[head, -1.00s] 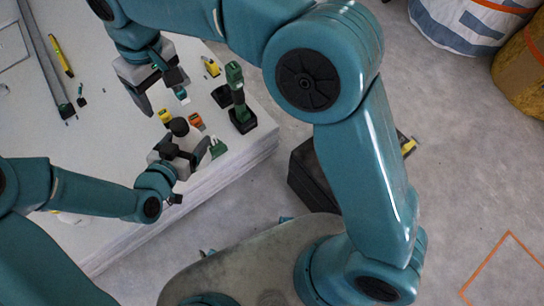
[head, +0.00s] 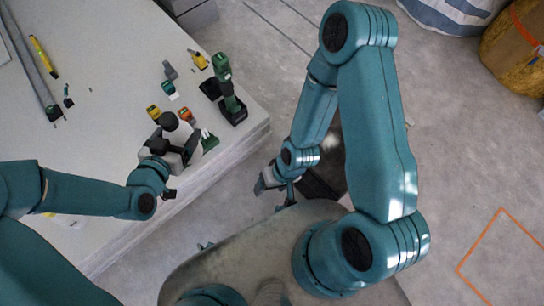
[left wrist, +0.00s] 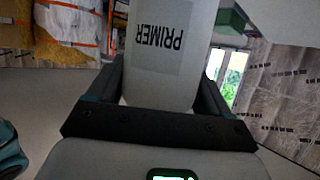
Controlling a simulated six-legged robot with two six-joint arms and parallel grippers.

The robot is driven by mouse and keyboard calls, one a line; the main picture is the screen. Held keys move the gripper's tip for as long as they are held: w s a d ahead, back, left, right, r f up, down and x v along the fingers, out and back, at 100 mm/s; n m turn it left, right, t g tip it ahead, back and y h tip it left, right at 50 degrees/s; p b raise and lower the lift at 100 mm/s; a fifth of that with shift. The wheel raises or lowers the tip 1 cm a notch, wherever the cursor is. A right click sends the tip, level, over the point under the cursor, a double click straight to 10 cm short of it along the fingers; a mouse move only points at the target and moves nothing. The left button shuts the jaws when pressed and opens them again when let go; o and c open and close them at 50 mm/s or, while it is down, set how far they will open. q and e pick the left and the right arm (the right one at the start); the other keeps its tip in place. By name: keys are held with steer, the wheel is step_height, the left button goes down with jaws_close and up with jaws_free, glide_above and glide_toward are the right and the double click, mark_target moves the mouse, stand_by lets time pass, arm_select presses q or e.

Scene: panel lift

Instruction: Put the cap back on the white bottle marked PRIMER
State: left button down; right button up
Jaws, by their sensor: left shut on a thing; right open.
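The white bottle (head: 181,133) stands near the table's front edge in the head view. Its label reads PRIMER in the left wrist view (left wrist: 162,45). A black cap (head: 167,120) shows at the top of the bottle; I cannot tell whether it is fully seated. My left gripper (head: 177,148) is shut around the bottle, with a finger on each side in the left wrist view. The bottle's top is outside that view. My right gripper (head: 267,182) is open, off the table to the right, and well apart from the bottle; nothing shows in it.
A green drill (head: 227,88) stands on the table's right side. Close to the bottle are an orange item (head: 187,114), a yellow item (head: 153,111) and a green-and-white brush (head: 209,140). A yellow bar (head: 44,57) lies far left. The table's middle is mostly clear.

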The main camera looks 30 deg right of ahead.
arm_select(q)
steer(key=shift+w, duration=0.1)
arm_select(e)
steer(key=shift+s, duration=0.3)
arm_select(q)
steer(key=shift+r, duration=0.1)
steer(key=shift+w+a+r, duration=0.15)
steer(key=shift+a+r, duration=0.05)
steer(key=w+a+r+n+t+y, duration=0.3)
steer(key=a+r+n+y, duration=0.5)
steer(key=a, duration=0.6)
steer(key=shift+a+r+y, duration=0.3)
steer(key=shift+a+r, duration=0.1)
steer(key=shift+r, duration=0.4)
